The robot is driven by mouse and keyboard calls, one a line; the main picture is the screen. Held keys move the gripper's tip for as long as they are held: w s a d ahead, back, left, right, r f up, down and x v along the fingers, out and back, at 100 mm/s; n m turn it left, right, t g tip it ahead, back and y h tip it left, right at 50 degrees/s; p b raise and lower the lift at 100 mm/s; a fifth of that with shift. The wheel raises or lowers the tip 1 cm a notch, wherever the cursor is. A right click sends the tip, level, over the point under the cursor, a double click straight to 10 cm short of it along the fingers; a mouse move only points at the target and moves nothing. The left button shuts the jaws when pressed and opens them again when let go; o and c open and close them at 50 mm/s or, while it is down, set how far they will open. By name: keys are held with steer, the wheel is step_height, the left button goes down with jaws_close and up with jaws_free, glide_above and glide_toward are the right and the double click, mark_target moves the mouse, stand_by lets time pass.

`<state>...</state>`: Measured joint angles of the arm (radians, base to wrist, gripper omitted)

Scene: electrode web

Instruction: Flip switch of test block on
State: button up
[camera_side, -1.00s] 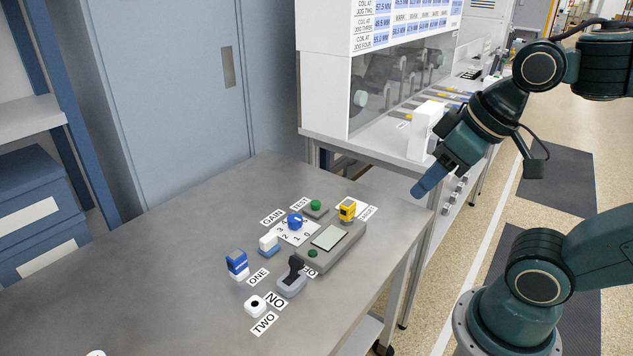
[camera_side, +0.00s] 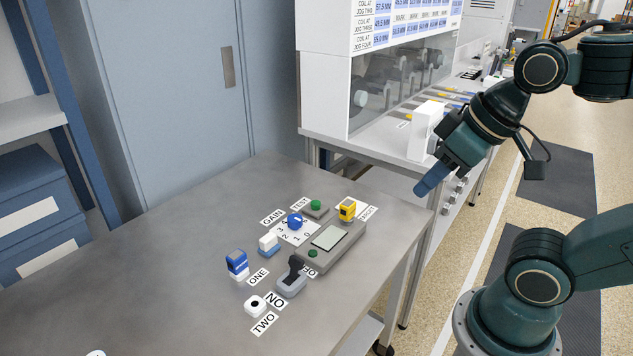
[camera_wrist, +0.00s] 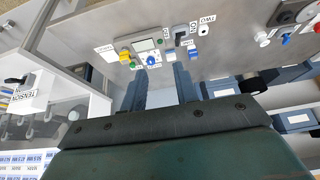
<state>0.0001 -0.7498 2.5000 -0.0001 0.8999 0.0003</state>
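A TEST label (camera_side: 300,204) lies by a small grey block with a green button (camera_side: 316,204), behind the lever block. My gripper (camera_side: 419,189) is above the table's right edge, well apart from the controls. In the wrist view its two fingers (camera_wrist: 160,75) are apart with nothing between them.
The table's left part is clear. A white enclosure (camera_side: 322,85) stands behind.

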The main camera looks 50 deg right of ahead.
steer(key=shift+w, duration=0.15)
jaws_close()
steer(key=w+f+m+g, duration=0.2)
steer(key=w+f+m, duration=0.1)
steer(key=w+m, duration=0.3)
steer(key=w+f+m+g, duration=0.15)
steer(key=w+m, duration=0.25)
steer(key=w, duration=0.4)
steer(key=w+d+f+m+g+y, duration=0.1)
steer(key=w+d+f+m+g, duration=0.1)
steer(key=w+f+m, duration=0.6)
steer(key=shift+w+f, duration=0.65)
steer(key=shift+f, duration=2.05)
